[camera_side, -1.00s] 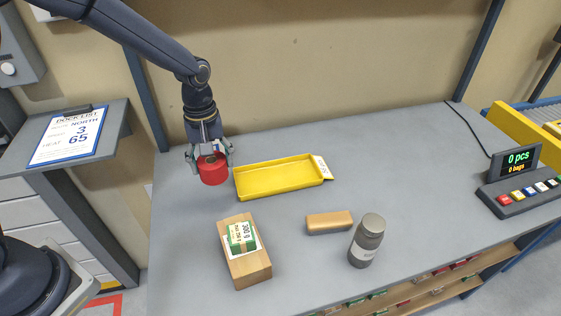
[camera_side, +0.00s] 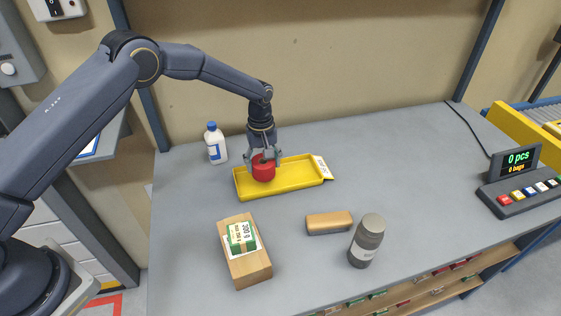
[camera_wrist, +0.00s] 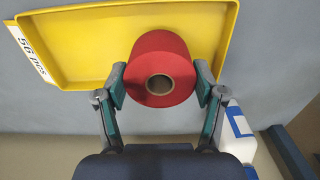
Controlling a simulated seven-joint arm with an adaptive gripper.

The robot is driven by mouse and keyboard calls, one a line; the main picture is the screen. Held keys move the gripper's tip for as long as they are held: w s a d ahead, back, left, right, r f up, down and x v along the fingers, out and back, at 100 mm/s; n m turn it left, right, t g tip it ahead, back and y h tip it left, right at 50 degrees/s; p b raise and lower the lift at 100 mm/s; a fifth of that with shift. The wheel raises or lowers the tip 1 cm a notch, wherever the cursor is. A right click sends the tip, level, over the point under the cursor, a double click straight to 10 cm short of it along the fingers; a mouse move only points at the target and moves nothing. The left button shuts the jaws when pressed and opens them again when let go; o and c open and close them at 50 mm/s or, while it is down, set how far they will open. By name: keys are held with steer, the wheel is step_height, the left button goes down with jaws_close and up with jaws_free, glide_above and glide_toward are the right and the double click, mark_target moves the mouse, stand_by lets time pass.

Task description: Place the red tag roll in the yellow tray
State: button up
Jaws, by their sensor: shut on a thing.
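The red tag roll (camera_side: 263,171) is held by my gripper (camera_side: 263,157), which is shut on it. In the side view the roll is over the left part of the yellow tray (camera_side: 300,180); I cannot tell whether it touches the tray floor. In the wrist view the red roll (camera_wrist: 160,62) sits between the two fingers of my gripper (camera_wrist: 160,85), its hollow core facing the camera. The yellow tray (camera_wrist: 90,40) spreads behind it there, with its label at the left.
A white bottle with a blue cap (camera_side: 216,145) stands left of the tray. In front are a wooden block with a green-labelled pack (camera_side: 250,270), a tan block (camera_side: 329,222) and a grey jar (camera_side: 367,240). A counter display (camera_side: 520,175) is at right. The table's right middle is clear.

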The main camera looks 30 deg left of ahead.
steer(key=shift+f, duration=1.4)
steer(key=shift+f, duration=0.1)
steer(key=o, duration=1.1)
steer(key=shift+o, duration=0.2)
